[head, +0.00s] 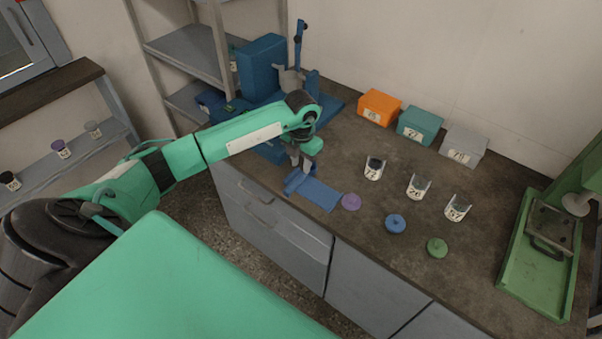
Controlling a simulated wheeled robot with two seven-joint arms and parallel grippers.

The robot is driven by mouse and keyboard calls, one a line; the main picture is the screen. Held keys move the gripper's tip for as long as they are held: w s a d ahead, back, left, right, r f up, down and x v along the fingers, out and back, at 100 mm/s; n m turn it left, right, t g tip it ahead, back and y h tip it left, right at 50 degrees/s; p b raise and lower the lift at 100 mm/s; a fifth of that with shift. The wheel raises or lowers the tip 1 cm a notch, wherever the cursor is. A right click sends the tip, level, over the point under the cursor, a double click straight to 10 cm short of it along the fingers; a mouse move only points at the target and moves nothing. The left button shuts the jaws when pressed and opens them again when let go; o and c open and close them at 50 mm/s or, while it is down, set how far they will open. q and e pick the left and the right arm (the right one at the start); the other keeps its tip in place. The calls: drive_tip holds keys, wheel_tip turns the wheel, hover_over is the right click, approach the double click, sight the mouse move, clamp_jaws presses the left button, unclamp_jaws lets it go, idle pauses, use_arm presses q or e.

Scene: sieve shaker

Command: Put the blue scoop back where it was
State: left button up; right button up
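The blue scoop (293,182) is a small blue shape at the left end of a flat blue mat (320,195), near the counter's front edge. My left gripper (301,169) points down right over the scoop, with its grey fingers at or just above it. The fingers hide part of the scoop. I cannot tell whether they hold it or whether the scoop touches the mat. My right gripper is not in view.
A blue machine (262,68) stands behind my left arm. Labelled orange (379,107), teal (420,124) and grey (463,145) boxes line the wall. Three cups (418,187) and purple, blue and green lids (396,224) stand right of the mat. A green machine (535,280) is far right.

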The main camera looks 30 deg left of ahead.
sight(301, 176)
use_arm(q)
wheel_tip(301, 176, up, 7)
drive_tip(key=b, duration=0.1)
idle(0.6)
